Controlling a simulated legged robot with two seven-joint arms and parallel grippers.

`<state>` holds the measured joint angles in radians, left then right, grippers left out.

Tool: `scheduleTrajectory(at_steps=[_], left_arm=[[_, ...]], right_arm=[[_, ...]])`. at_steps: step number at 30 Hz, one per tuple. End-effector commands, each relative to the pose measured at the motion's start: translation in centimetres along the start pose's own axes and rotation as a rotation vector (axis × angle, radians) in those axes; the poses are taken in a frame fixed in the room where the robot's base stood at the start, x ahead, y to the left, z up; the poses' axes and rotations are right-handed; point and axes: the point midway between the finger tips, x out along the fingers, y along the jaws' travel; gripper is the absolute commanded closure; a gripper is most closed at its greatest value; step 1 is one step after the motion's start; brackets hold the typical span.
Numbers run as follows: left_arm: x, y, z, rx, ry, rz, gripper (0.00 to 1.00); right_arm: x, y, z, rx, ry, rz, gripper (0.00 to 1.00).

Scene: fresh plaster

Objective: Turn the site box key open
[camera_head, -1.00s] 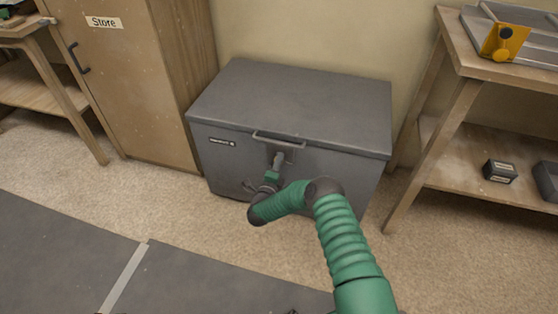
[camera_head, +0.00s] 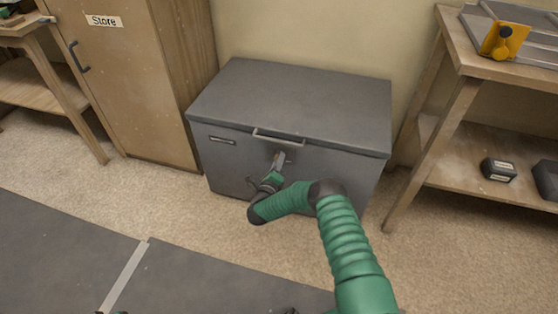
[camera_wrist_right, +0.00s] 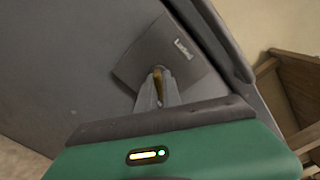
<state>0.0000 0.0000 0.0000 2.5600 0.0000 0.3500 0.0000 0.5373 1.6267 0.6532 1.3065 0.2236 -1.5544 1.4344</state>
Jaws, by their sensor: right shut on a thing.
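The grey site box (camera_head: 290,100) stands against the wall with its lid shut. A handle (camera_head: 278,137) sits at the lid's front edge. My right gripper (camera_head: 280,158) is at the lock on the box front, just below the handle. In the right wrist view its fingers (camera_wrist_right: 157,88) are shut on a small brass key (camera_wrist_right: 158,74), mostly hidden between them. Behind the key is a grey lock plate (camera_wrist_right: 150,52) with a small pale label (camera_wrist_right: 184,49), too blurred to read surely. The plate appears tilted in that view. My left gripper is not in view.
A wooden cupboard (camera_head: 130,90) marked "Store" stands left of the box. A wooden bench (camera_head: 465,100) stands to the right, with a yellow-fronted tool (camera_head: 503,42) on top and a dark small box (camera_head: 498,170) on its shelf. The floor in front is clear.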

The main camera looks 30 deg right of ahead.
Motion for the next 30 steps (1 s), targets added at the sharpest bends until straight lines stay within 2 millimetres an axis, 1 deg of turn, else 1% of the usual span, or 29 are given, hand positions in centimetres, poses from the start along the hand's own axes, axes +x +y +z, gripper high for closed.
scheduleTrajectory(at_steps=[1,5,6,10,20,23,25,29,30], left_arm=[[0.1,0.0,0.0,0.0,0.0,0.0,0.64],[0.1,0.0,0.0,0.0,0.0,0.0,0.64],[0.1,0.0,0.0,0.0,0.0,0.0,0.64],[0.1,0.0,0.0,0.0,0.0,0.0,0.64],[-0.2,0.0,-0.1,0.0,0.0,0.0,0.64],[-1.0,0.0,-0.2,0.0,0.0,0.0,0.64],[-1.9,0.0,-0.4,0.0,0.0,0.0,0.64],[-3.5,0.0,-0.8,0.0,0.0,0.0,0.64],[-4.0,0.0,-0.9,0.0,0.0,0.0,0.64]], right_arm=[[-0.3,0.5,-0.5,-0.003,0.009,0.012,1.0],[-0.3,0.5,-0.5,-0.003,0.009,0.012,1.0],[-0.3,0.6,-0.5,-0.003,0.009,0.012,0.86],[-0.2,0.4,-0.4,-0.002,0.006,0.009,0.69],[-0.3,0.1,-0.1,-0.001,0.002,0.005,0.69],[-1.6,-0.1,0.1,-0.001,0.001,0.007,0.69],[-3.1,-0.3,0.2,-0.002,0.0,0.008,0.69],[-6.9,-0.3,0.2,-0.002,0.001,0.01,0.69],[-8.1,-0.2,0.2,-0.003,0.002,0.011,0.69]])
